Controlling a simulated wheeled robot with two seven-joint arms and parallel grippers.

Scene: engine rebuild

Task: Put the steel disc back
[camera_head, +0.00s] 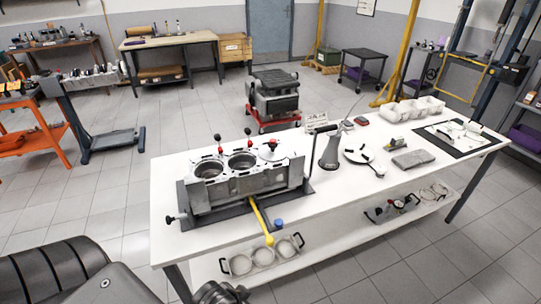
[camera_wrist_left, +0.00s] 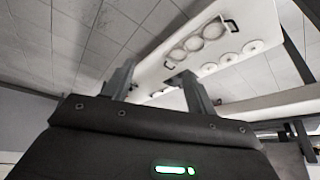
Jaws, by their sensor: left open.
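My left gripper (camera_wrist_left: 156,70) is open and nothing shows between its fingers. It points toward the underside area of the bench, apart from everything there. The engine block (camera_head: 245,175) stands on the white bench; two bores are open, and the right-hand one looks covered by a light round piece (camera_head: 272,153) with a red knob. A light, round, disc-like piece (camera_head: 358,155) lies on the bench right of the block. Several pale discs (camera_wrist_left: 228,57) lie on the lower shelf beside a three-ring tray (camera_wrist_left: 200,38). I cannot tell which is the steel disc. My right gripper is not seen.
A yellow-handled bar (camera_head: 260,218) sticks out over the bench's front edge. A grey funnel-shaped can (camera_head: 330,152), a grey block (camera_head: 412,159) and white bins (camera_head: 413,109) stand on the bench. A dark mat (camera_head: 458,137) lies at the right end. The bench's front left corner is bare.

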